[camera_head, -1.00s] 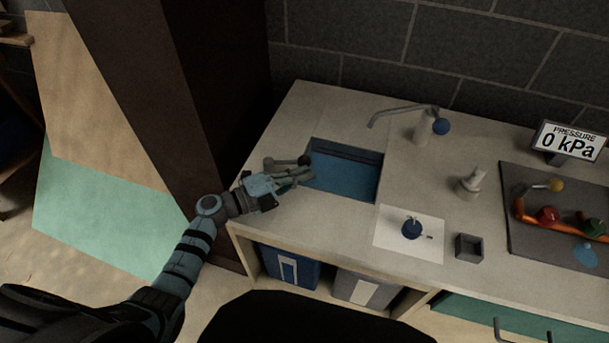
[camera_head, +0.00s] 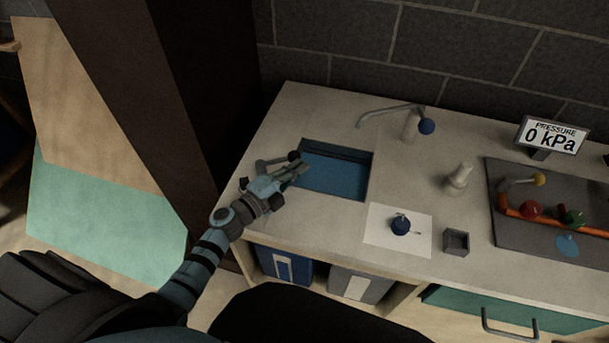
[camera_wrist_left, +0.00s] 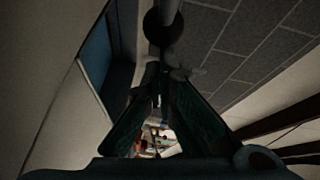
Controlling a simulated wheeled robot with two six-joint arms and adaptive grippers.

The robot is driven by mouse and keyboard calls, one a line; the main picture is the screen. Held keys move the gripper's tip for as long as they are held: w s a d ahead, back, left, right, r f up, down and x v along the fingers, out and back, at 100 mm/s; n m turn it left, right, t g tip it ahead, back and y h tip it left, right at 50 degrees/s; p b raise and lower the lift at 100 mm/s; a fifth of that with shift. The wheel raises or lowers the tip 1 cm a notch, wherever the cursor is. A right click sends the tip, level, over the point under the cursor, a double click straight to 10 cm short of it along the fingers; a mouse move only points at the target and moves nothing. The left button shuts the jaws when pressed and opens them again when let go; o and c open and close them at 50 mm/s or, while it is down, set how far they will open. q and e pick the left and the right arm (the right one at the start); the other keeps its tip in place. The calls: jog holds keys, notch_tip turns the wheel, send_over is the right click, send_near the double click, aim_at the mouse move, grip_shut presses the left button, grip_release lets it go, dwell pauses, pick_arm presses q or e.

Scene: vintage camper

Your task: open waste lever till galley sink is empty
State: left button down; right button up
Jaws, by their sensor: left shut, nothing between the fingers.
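The galley sink (camera_head: 338,176) is a rectangular basin in the pale counter with blue water showing in it. The waste lever (camera_head: 276,160), a short grey rod with a dark ball knob, stands at the sink's left edge. My left gripper (camera_head: 305,169) is shut and empty, its fingertips over the sink's left rim, just in front of and right of the knob. In the left wrist view the dark ball (camera_wrist_left: 163,27) shows beyond the converging fingertips (camera_wrist_left: 157,82); I cannot tell whether they touch. My right gripper is out of view.
A faucet (camera_head: 409,122) with a blue knob stands behind the sink. A dark pillar (camera_head: 215,90) rises at left.

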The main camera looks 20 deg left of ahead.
aim_at(293, 158)
pick_arm(q)
jog(key=w+n+y+b, duration=0.1)
jog(key=n+y+b, duration=0.1)
jog(key=y, duration=0.1)
jog(key=w+a+n+y+b, duration=0.1)
jog(key=w+n+y+b, duration=0.1)
jog(key=w+a+f+n+t+y+b, duration=0.1)
jog(key=n+y+b, duration=0.1)
jog(key=y, duration=0.1)
jog(key=shift+w+y, duration=0.25)
jog(key=shift+y, duration=0.05)
jog(key=shift+w+a+r+n+y, duration=0.4)
jog(key=shift+w+a+y, duration=0.1)
jog(key=shift+a+y, duration=0.1)
jog(key=shift+w+a+b, duration=0.3)
jog(key=shift+w+a, duration=0.4)
jog(key=shift+a, duration=0.35)
jog(key=shift+a+r, duration=0.1)
jog(key=v, duration=1.2)
